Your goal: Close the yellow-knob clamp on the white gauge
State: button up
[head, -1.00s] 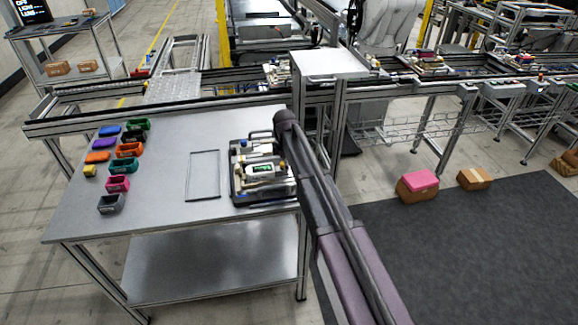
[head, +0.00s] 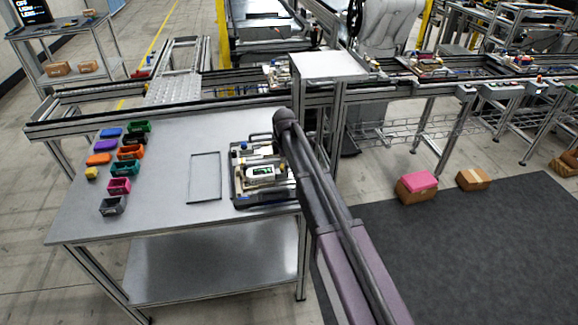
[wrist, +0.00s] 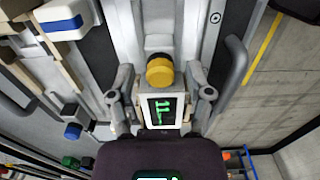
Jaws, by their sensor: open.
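The white gauge (head: 262,172) with a green display lies in a pallet fixture (head: 240,196) at the right side of the steel table. Its display also shows in the wrist view (wrist: 162,112). The yellow knob (wrist: 159,71) of the clamp sits just above the display in the wrist view. I cannot tell the angle of the clamp's arm. My gripper (wrist: 160,94) is open, with its grey fingers left and right of the display, below the yellow knob in the picture. They hold nothing. In the head view, my arm hides part of the fixture's right side.
A blue knob (wrist: 72,131) and a blue-and-white block (wrist: 63,20) sit left of the clamp. A grey handle (wrist: 234,70) stands to the right. On the table (head: 165,170) lie a thin rectangular frame (head: 205,178) and several coloured bins (head: 119,186).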

jog(key=shift+r+p, duration=3)
jog(key=shift+r, duration=0.15)
jog(key=s+d+m, duration=2.1)
jog(key=s+d, duration=0.4)
jog(key=shift+d, duration=0.2)
jog(key=shift+c, duration=0.6)
